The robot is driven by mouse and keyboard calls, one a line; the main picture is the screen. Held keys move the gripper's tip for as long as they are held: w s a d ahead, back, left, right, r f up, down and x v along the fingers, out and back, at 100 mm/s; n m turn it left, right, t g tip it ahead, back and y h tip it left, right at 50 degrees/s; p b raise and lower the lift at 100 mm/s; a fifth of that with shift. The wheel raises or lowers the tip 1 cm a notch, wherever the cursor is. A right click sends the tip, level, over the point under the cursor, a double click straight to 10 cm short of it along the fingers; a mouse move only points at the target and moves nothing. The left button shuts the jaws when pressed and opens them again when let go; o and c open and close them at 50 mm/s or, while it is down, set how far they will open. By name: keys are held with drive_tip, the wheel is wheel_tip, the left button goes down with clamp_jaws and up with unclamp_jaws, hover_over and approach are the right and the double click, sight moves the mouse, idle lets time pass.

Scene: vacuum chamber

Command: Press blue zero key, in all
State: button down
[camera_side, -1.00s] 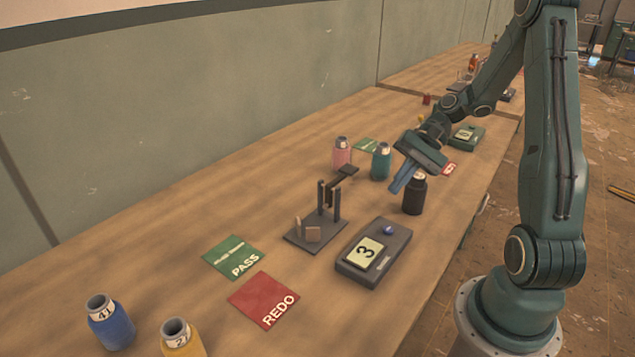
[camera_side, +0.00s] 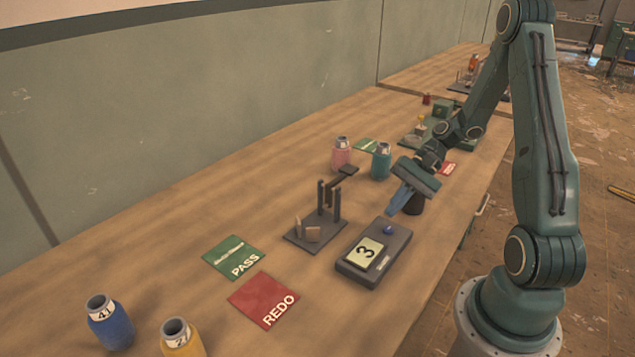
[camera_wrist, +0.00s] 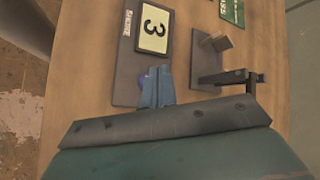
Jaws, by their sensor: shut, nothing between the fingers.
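The blue zero key (camera_side: 389,230) is a small round button on a dark box (camera_side: 350,268). The box's yellow-green display (camera_side: 366,251) reads 3. In the wrist view the key (camera_wrist: 146,80) shows beside my gripper's fingers, partly covered by them, and the display (camera_wrist: 154,28) lies farther off. My gripper (camera_side: 394,210) is shut and empty, its blue fingers pointing down just above the key end of the box. In the wrist view the fingertips (camera_wrist: 157,72) overlap the box's edge. I cannot tell whether they touch the key.
A dark stand with posts (camera_side: 328,215) is left of the box. Green PASS (camera_side: 233,257) and red REDO (camera_side: 264,300) cards lie in front, with blue (camera_side: 109,325) and yellow (camera_side: 181,340) bottles.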

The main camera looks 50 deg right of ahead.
drive_tip(key=shift+f, duration=1.2)
drive_tip(key=shift+f, duration=0.85)
idle(2.2)
drive_tip(key=shift+r, duration=0.9)
idle(0.3)
drive_tip(key=shift+r, duration=2.5)
